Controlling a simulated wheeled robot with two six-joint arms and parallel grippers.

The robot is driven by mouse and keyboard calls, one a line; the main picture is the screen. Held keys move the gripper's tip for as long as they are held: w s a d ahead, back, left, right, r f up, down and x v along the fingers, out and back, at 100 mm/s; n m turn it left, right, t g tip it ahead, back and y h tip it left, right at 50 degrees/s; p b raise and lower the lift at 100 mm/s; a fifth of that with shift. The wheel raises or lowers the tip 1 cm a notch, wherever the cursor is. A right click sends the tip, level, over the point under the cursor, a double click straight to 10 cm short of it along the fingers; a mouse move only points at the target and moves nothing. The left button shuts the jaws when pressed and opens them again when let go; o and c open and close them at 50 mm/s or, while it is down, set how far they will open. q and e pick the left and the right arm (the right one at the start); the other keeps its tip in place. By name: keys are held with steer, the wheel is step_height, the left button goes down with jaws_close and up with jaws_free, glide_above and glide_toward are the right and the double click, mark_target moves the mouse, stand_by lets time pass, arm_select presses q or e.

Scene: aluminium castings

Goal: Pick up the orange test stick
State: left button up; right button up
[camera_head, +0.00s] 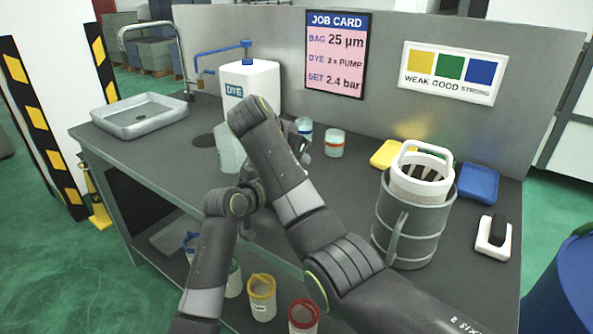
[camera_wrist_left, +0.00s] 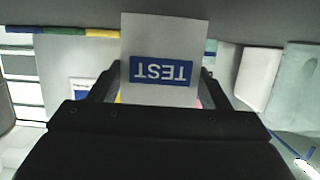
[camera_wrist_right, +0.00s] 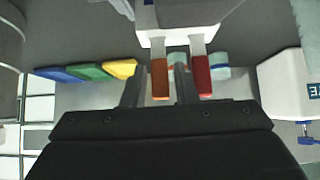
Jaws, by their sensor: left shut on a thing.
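My left gripper (camera_wrist_left: 160,85) is shut on a white box (camera_wrist_left: 160,35) with a blue TEST label, seen upside down in the left wrist view. In the right wrist view the white box (camera_wrist_right: 180,18) has two white sticks standing out of it, one orange-tipped, the orange test stick (camera_wrist_right: 160,78), and one with a red tip (camera_wrist_right: 202,78). My right gripper (camera_wrist_right: 158,72) is open, with the orange tip between its fingers and the red tip outside the right finger. I cannot tell if a finger touches the orange stick. In the head view my arms hide both grippers and the box.
The DYE bottle (camera_head: 265,80) and two small cups (camera_head: 334,145) stand behind my arms. A grey pot with a white basket (camera_head: 412,225) is on the right, near yellow and blue pads (camera_head: 478,183). A sink tray (camera_head: 140,112) is on the left.

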steer(key=shift+x, duration=1.15)
jaws_close()
steer(key=shift+r, duration=0.15)
step_height(320, 180, up, 10)
